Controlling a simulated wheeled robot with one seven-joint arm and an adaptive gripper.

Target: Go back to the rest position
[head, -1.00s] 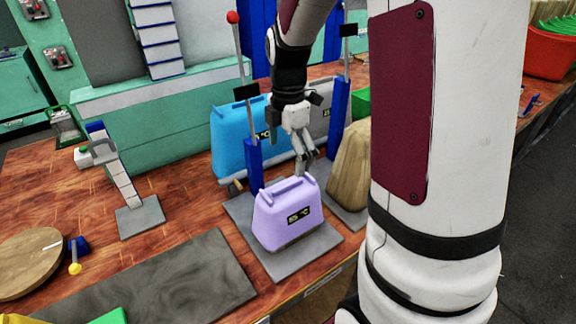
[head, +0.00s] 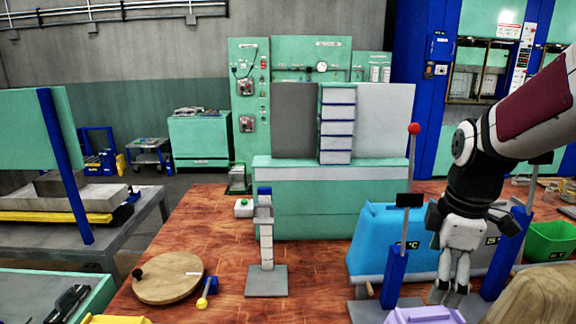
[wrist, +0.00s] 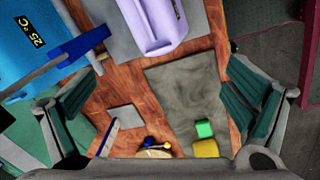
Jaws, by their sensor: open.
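My gripper (head: 449,294) hangs fingers-down at the right of the head view, between two blue posts and above the lilac case (head: 425,314). In the wrist view its two fingers (wrist: 168,108) are spread wide with nothing between them. The lilac case also shows at the top of the wrist view (wrist: 158,22), on a grey plate, apart from the fingers. In the head view only the top of the lilac case shows, at the bottom edge.
A blue case (head: 378,240) stands behind my gripper, and a green bin (head: 553,240) is at the right. A round wooden board (head: 168,278) and a small stand (head: 266,280) are on the left of the wooden table.

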